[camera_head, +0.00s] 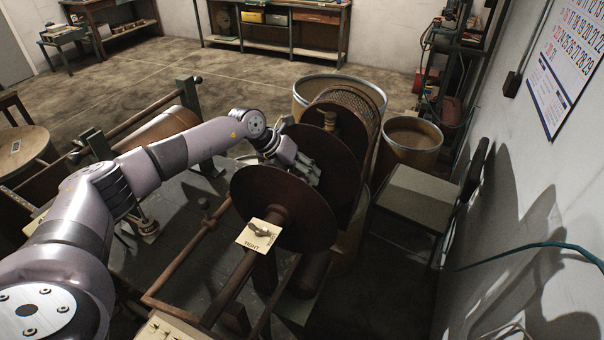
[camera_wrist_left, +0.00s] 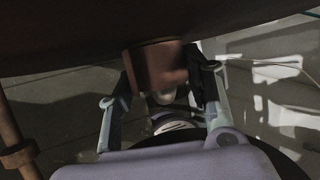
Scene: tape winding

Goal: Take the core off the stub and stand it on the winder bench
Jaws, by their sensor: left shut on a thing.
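My left gripper (camera_head: 302,166) reaches in between two large dark brown discs, the front disc (camera_head: 284,208) and the rear disc (camera_head: 326,160). In the left wrist view the left gripper (camera_wrist_left: 162,82) is shut on a short brown cylinder, which I take as the core (camera_wrist_left: 155,65). One finger is on each side of it. The core's upper end meets the dark disc, and I cannot tell whether the stub is inside it. In the head view the core is hidden. The winder bench (camera_head: 180,220) is a dark metal top under my left arm. My right gripper is not in view.
A "TIGHT" plate with a knob (camera_head: 259,234) is in front of the front disc. A rusty bar frame (camera_head: 188,268) crosses the bench. Drums, including one at the right (camera_head: 412,140), and a grey-topped stand (camera_head: 415,195) are beyond the discs. The wall closes the right side.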

